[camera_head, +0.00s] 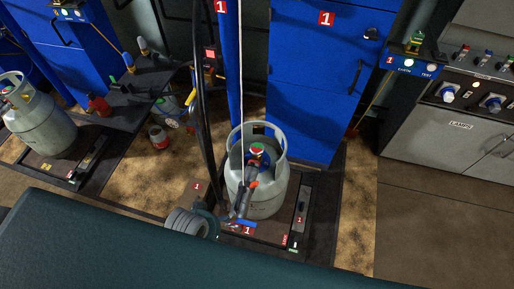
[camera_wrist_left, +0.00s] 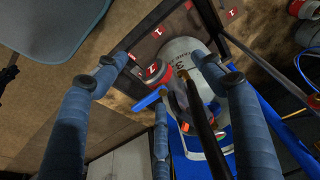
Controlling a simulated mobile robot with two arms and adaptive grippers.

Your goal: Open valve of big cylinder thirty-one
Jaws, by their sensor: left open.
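The big grey cylinder (camera_head: 258,190) stands upright on the front scale (camera_head: 300,215) in the head view. Its valve, with a red and green top (camera_head: 257,149), sits inside the collar. A dark filling tool with an orange part (camera_head: 254,184) hangs in front of the cylinder; I cannot tell whether it touches the valve. In the left wrist view the cylinder (camera_wrist_left: 188,50) shows part of a number beginning with 3. My left gripper (camera_wrist_left: 168,85) is open, its blue-grey fingers spread before the cylinder. A grey ribbed part at the cylinder's lower left in the head view seems mine.
A second grey cylinder (camera_head: 42,125) stands on another scale at the left. Blue cabinets (camera_head: 320,90) rise behind. A black hose (camera_head: 202,110) and a thin white line come down near the cylinder. A lamp control panel (camera_head: 470,95) is at the right. The floor right of the scale is clear.

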